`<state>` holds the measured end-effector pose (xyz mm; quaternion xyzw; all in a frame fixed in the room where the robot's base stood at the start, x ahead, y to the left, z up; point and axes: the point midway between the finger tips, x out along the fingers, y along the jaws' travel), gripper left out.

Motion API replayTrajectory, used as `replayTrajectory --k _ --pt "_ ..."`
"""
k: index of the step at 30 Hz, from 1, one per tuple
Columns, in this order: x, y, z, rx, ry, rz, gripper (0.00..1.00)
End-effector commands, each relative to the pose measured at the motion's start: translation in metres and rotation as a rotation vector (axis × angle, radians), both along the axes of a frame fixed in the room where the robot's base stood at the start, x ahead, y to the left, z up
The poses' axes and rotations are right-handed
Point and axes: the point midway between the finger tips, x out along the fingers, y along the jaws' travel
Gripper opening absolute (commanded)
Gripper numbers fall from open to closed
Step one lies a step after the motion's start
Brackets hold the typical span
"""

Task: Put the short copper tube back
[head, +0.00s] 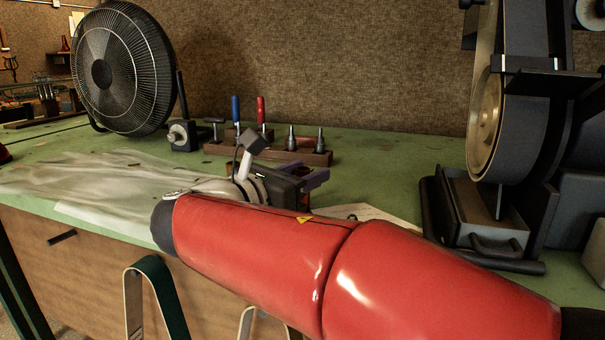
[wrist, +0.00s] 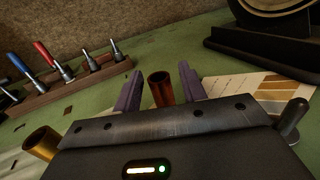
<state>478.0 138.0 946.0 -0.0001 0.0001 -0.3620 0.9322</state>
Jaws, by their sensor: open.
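The short copper tube (wrist: 161,89) shows in the wrist view between the two purple fingers of my gripper (wrist: 160,91). Its open top end is visible, and my gripper's body hides its lower part. The fingers are apart, with a gap to the tube on each side. I cannot tell what the tube's foot rests on. In the head view my gripper (head: 317,180) is low over the green bench, partly hidden behind my red arm. A wooden rack (head: 320,158) stands behind it with several tools; it also shows at the left of the wrist view (wrist: 88,77).
A brass-coloured tube (wrist: 42,143) is at the wrist view's lower left. A printed sheet (wrist: 245,86) lies right of the fingers. A belt sander (head: 520,110) stands at right, a black fan (head: 122,68) at back left. Clear sheeting (head: 90,178) covers the bench's left part.

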Motion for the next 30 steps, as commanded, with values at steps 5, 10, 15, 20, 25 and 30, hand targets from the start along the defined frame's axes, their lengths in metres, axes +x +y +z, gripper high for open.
replayTrajectory --k 5,10,15,20,25,30 --pt "-0.006 0.007 0.003 0.000 0.000 0.003 0.41" --pt "-0.030 0.029 0.003 0.001 0.001 0.004 0.41" --pt "-0.058 0.054 0.003 0.001 -0.001 0.004 0.41" --pt "-0.077 0.071 0.003 0.000 0.001 0.002 0.41" --pt "-0.087 0.080 0.003 0.001 0.001 0.001 0.41" --pt "-0.089 0.081 0.003 0.001 -0.001 0.000 0.41"
